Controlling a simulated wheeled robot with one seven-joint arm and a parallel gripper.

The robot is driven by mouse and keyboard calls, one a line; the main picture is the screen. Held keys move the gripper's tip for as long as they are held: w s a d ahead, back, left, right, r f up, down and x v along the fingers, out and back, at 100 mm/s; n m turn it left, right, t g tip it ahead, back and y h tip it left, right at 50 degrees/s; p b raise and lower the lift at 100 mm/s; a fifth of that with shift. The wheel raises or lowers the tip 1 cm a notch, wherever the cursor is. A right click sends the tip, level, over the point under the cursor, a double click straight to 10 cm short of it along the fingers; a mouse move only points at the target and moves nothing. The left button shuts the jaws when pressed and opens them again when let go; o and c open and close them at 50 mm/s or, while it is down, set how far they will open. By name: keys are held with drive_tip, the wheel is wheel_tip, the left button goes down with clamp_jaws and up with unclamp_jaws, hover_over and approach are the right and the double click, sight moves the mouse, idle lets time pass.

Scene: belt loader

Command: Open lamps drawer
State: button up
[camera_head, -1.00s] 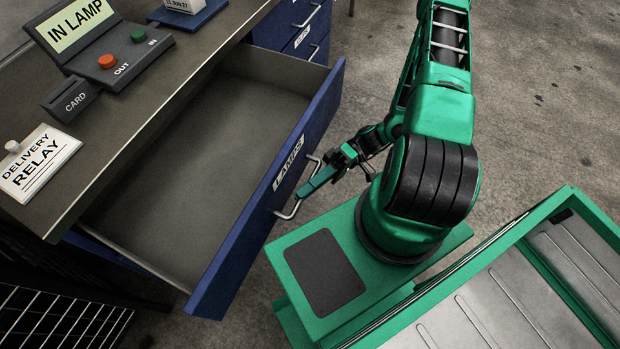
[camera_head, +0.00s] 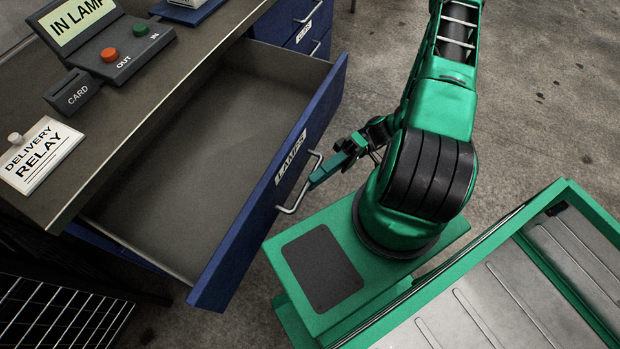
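The lamps drawer (camera_head: 205,150) is pulled far out from the desk. Its grey inside shows and looks empty. Its blue front (camera_head: 232,243) carries a white LAMPS label (camera_head: 291,158) and a metal bar handle (camera_head: 298,201). My gripper (camera_head: 318,178) is at the handle, with a green finger lying close to the bar's middle. The finger overlaps the bar in view, and I cannot tell whether it touches. The other finger is not clearly seen, so its opening is unclear.
Closed blue drawers (camera_head: 306,33) stand beyond the open one. The desk top (camera_head: 150,100) holds a control box (camera_head: 121,55), a card reader (camera_head: 72,92) and a delivery relay sign (camera_head: 38,153). A wire rack (camera_head: 60,315) is at lower left. Floor (camera_head: 560,110) is clear at upper right.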

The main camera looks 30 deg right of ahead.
drive_tip(key=v, duration=0.8)
idle(0.4)
drive_tip(key=d+r+m+g+h, duration=0.1)
drive_tip(key=d+r+m+h, duration=0.5)
drive_tip(key=r+h, duration=0.65)
drive_tip(key=s+d+r+m+t+h, duration=0.1)
drive_tip(key=s+r+m+t+h, duration=0.1)
drive_tip(key=r, duration=0.5)
drive_tip(key=s+d+r+m+t+h, duration=0.2)
drive_tip(key=s+r+t+h, duration=0.1)
drive_tip(key=r, duration=0.5)
drive_tip(key=shift+s+r+m+h, duration=0.25)
drive_tip(key=shift+s+m+h, duration=0.1)
drive_tip(key=shift+s+m, duration=0.1)
